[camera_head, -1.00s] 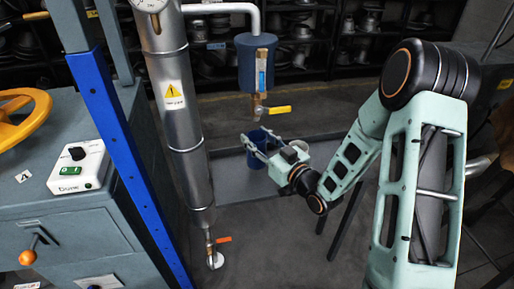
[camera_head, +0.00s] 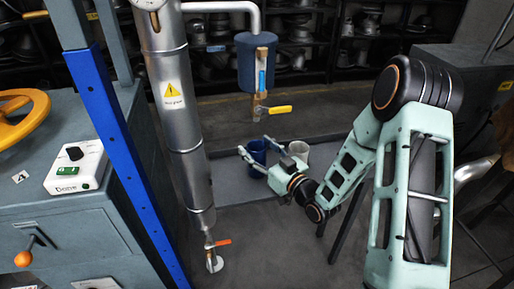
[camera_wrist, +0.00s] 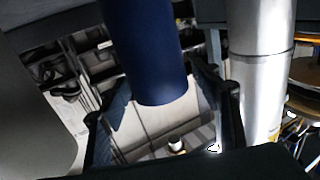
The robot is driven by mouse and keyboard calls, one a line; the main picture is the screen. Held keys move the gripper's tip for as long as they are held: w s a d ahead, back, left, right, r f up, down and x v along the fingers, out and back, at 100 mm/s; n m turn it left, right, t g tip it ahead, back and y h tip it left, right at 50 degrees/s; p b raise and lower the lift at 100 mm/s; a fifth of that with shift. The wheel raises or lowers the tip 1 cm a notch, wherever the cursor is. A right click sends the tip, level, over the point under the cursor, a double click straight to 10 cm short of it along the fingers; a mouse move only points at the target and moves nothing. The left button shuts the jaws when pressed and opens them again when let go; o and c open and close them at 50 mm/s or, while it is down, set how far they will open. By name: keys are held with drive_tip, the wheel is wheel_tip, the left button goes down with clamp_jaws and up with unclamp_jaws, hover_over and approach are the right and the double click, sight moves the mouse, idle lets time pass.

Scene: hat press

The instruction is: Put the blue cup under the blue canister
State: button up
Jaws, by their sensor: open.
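The blue cup (camera_head: 257,152) stands upright on a low grey surface, below the blue canister in the picture. My gripper (camera_head: 254,146) is open, with one finger on each side of the cup. In the wrist view, a blue cylinder (camera_wrist: 152,55), apparently the cup, lies between the spread fingers (camera_wrist: 165,108); I see no clear contact. The blue canister (camera_head: 244,68) hangs from a grey pipe and has a sight tube and a brass valve with a yellow lever (camera_head: 279,109) at its bottom.
A white cup (camera_head: 297,151) stands just right of the blue cup, close to my gripper. A silver column (camera_head: 178,110) rises to the left, with a red-handled valve (camera_head: 220,243) low down. A blue post (camera_head: 125,150) and grey cabinet (camera_head: 75,235) are further left.

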drive_tip(key=shift+r, duration=0.15)
drive_tip(key=shift+s+d, duration=0.2)
drive_tip(key=p+v, duration=0.1)
drive_tip(key=v, duration=1)
drive_tip(key=shift+s, duration=0.25)
drive_tip(key=shift+r, duration=0.1)
